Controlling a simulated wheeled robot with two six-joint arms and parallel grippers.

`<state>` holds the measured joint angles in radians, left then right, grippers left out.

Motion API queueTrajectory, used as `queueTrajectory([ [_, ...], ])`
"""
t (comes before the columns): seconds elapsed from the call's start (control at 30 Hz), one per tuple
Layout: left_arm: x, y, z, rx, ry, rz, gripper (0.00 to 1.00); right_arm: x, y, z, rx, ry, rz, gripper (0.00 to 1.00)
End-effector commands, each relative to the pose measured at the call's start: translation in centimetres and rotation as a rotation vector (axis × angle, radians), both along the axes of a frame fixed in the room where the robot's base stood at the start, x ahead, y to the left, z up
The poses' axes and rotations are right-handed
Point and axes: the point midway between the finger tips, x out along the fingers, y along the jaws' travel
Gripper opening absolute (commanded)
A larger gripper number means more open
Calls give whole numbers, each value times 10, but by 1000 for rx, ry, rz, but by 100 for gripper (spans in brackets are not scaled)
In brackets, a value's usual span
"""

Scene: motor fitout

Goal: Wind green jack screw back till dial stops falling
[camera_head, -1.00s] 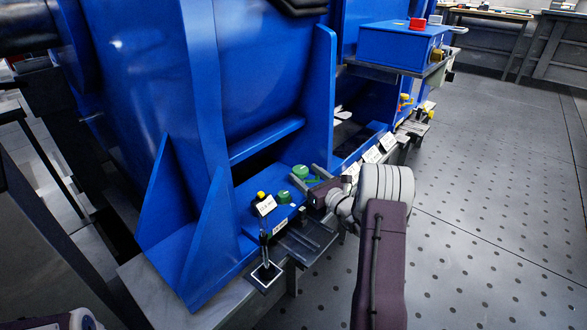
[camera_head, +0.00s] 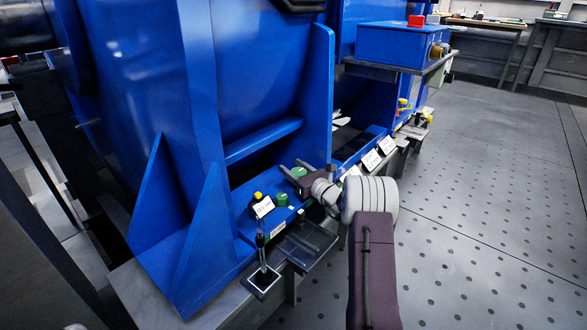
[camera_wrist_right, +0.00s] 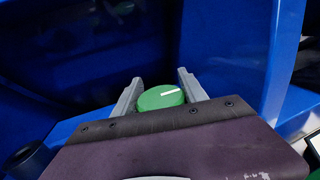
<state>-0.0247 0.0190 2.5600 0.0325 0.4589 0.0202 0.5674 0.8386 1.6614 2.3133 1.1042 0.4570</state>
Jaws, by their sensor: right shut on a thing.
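A green round screw head (camera_head: 299,171) sits on the blue foot of the machine. In the right wrist view the green screw head (camera_wrist_right: 161,97) has a white mark line and lies between the two grey fingers. My right gripper (camera_head: 293,167) is shut on it, and its fingertips (camera_wrist_right: 159,76) reach past the head on both sides. A second green head (camera_head: 282,200) stands nearer on the same blue ledge, free of the gripper. No dial face can be read in these frames. My left gripper is out of view.
A dark tray (camera_head: 305,243) lies below my right wrist. A blue box (camera_head: 400,45) stands farther back. The perforated floor (camera_head: 470,220) is clear at right.

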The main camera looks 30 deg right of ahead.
Motion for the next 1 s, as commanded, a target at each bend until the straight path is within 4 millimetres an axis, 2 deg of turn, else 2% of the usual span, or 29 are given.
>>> queueTrajectory([
  [0.03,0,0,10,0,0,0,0,0,-1,5,-1,-1,29,9],
  [0.2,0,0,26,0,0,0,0,-1,3,4,-1,-1,152,9],
  [0.57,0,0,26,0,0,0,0,-2,5,0,0,0,186,9],
  [0.6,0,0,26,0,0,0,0,-2,5,0,0,0,186,61],
  [0.63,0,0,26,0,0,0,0,-2,5,0,0,0,186,69],
  [0.67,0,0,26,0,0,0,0,-2,5,0,0,0,186,72],
  [0.93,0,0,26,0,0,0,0,-2,5,1,0,1,186,72],
  [1.0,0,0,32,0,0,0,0,-6,3,3,0,2,184,72],
])
